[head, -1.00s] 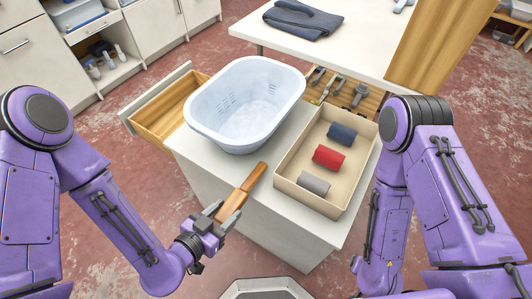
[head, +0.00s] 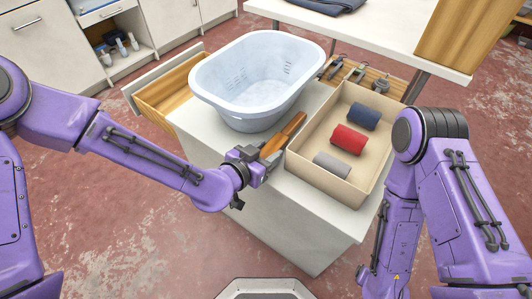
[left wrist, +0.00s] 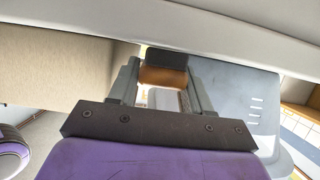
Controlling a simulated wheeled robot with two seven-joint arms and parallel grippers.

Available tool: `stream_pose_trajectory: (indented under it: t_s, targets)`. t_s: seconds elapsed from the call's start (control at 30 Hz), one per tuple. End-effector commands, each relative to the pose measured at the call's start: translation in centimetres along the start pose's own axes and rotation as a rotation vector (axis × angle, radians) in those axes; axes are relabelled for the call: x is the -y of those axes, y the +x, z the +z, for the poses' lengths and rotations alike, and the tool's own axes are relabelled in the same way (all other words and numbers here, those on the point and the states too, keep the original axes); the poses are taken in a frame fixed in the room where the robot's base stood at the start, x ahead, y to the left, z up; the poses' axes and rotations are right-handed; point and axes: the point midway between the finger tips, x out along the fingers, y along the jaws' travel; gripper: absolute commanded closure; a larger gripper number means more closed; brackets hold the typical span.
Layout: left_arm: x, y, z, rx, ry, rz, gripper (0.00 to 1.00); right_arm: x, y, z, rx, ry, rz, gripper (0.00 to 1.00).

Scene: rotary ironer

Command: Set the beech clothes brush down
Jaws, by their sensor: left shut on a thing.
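The beech clothes brush (head: 285,133) is a long orange-brown wooden piece over the white cabinet top (head: 203,136), between the basket and the tray. My left gripper (head: 262,160) is shut on its near end. In the left wrist view the brush (left wrist: 165,77) shows between the two fingers (left wrist: 165,98), with a dark part at its top. I cannot tell whether the brush touches the cabinet top. My right gripper is not in view; only the right arm shows.
A pale blue laundry basket (head: 262,110) stands just behind and left of the brush. A beige tray (head: 338,188) with grey, red and blue rolls is close on its right. An open wooden drawer (head: 165,103) juts out at left. The cabinet's front corner is clear.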

Motion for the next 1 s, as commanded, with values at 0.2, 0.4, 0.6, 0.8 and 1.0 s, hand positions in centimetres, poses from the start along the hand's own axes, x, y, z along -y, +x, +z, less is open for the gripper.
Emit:
stream_pose_trajectory:
  t_s: [0.2,0.4,0.6,0.8,1.0]
  targets:
    - [0.0,0.1,0.3,0.000,0.001,0.000,0.48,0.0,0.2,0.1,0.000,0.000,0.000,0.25]
    - [0.0,0.0,0.2,0.000,0.001,0.000,0.41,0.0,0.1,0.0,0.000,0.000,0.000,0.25]
    - [0.0,-0.5,-0.1,0.000,0.001,0.000,0.41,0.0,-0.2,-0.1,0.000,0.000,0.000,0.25]
    - [0.0,-5.2,-0.4,0.000,0.002,0.000,0.41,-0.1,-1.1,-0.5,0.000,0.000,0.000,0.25]
    - [0.1,-8.4,-1.1,0.007,0.003,-0.003,0.41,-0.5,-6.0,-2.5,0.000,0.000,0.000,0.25]
